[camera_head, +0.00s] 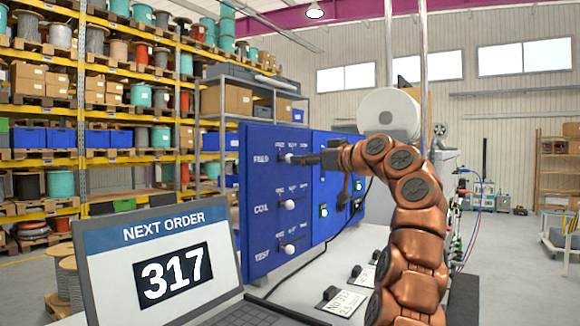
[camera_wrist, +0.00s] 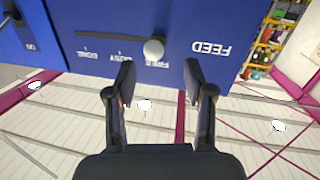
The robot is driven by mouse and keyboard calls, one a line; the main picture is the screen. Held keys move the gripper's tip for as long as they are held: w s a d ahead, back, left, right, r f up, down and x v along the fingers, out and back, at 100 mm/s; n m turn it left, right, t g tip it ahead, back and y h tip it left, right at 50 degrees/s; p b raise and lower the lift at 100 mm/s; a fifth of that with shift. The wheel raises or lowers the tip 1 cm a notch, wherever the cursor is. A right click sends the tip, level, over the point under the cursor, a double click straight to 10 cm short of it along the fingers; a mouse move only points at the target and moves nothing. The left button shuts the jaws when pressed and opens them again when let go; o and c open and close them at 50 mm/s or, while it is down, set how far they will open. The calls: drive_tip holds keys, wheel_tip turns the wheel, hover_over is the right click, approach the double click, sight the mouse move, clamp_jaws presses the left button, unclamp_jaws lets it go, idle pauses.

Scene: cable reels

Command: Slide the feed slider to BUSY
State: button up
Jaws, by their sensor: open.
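The feed slider has a round white knob (camera_head: 288,158) in the top row of the blue panel (camera_head: 262,215), beside the FEED label. In the upside-down wrist view the knob (camera_wrist: 153,48) sits at the FREE end of a dark slot. The BUSY and DONE labels follow along the slot to the left there. My gripper (camera_head: 300,160) is open, with its fingers pointing at the panel. In the wrist view its two fingertips (camera_wrist: 159,72) are spread to either side of the knob's line, and the knob appears just beyond them, not clasped.
The COIL slider knob (camera_head: 289,204) and TEST slider knob (camera_head: 289,249) are lower on the panel. A laptop (camera_head: 160,262) showing order 317 stands in front at the left. Label cards (camera_head: 342,299) lie on the bench. Shelves of reels stand behind.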

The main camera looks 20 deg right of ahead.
sight(287, 159)
drive_tip(key=shift+s+d+n+t, duration=0.25)
drive_tip(key=shift+d+n+t, duration=0.05)
drive_tip(key=shift+d, duration=0.1)
drive_tip(key=p+x, duration=0.2)
drive_tip(key=x, duration=0.4)
drive_tip(key=shift+w+r, duration=0.1)
drive_tip(key=shift+w, duration=0.2)
drive_tip(key=shift+w+a+p, duration=0.2)
drive_tip(key=shift+w+p, duration=0.1)
drive_tip(key=shift+w, duration=0.2)
drive_tip(key=shift+c, duration=0.4)
clamp_jaws()
